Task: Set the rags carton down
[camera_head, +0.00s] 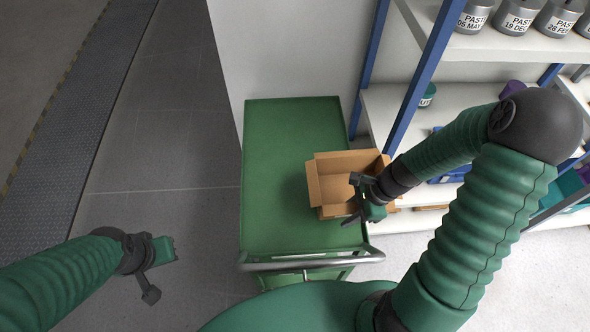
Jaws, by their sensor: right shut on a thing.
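The rags carton (331,191) is an open, empty-looking brown cardboard box with its flaps spread. It appears over the right part of the green cart top (275,170), reaching past the cart's right edge in the picture. I cannot tell whether its base touches the cart. My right gripper (362,203) is shut on the carton at its near right side and hides part of that wall. My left gripper (160,270) is open and empty, left of the cart over the grey floor.
The cart's handle bar (310,261) runs along its near end. A shelf rack with blue posts (415,80) stands close on the right, holding paste tins (516,17) and other items. The cart top is clear left of and behind the carton.

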